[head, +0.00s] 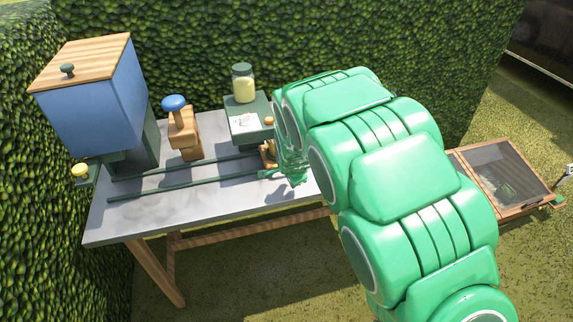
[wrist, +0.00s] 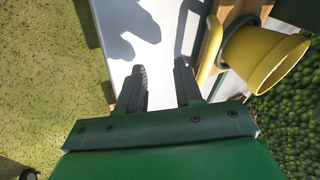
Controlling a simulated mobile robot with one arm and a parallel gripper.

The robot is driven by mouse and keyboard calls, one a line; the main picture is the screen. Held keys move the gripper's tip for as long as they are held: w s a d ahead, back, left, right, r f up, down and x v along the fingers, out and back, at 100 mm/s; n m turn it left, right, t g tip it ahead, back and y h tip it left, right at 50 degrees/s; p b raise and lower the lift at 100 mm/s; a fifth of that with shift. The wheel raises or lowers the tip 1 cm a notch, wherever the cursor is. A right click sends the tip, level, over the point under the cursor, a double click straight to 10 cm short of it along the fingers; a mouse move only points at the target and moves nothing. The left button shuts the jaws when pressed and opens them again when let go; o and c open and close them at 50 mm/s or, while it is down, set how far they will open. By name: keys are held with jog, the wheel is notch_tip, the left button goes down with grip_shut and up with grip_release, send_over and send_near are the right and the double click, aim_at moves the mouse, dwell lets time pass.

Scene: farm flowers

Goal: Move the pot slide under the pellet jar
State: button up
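The pellet jar (head: 243,84), clear with a dark green lid and pale yellow contents, stands on a green dispenser box (head: 244,122) at the back of the table. The pot slide (head: 266,156), a small wooden piece, is at the right end of the rails in the head view, largely hidden by my arm.
Two dark rails (head: 188,178) run along the grey table (head: 110,222). A blue bin (head: 98,104) with a wooden lid and a wooden press (head: 184,135) with a blue knob stand left. A hedge (head: 190,50) closes the back. A mesh-topped wooden frame (head: 505,172) is at the right.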

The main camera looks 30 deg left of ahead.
jog(key=a+t+y, duration=0.1)
jog(key=a+r+t+y, duration=0.1)
jog(key=shift+a+y, duration=0.2)
jog(key=shift+y, duration=0.1)
jog(key=shift+w+a+t+y, duration=0.1)
jog(key=shift+w+t+y, duration=0.1)
jog(key=shift+t+y, duration=0.45)
jog(key=shift+w+d+f+m+t+y, duration=0.2)
jog(key=shift+d+m+t+y, duration=0.25)
jog(key=shift+y, duration=0.2)
jog(key=shift+s+d+f+m+t+y, duration=0.1)
jog(key=shift+d+f+m+t+y, duration=0.2)
jog(key=shift+d+y, duration=0.25)
jog(key=shift+s+d+y, duration=0.15)
jog(key=shift+d+y, duration=0.05)
jog(key=shift+y, duration=0.05)
jog(key=shift+s+d+r+m+t+y, duration=0.4)
jog(key=shift+d+m+t+y, duration=0.2)
jog(key=shift+t, duration=0.1)
jog(key=shift+x, duration=4)
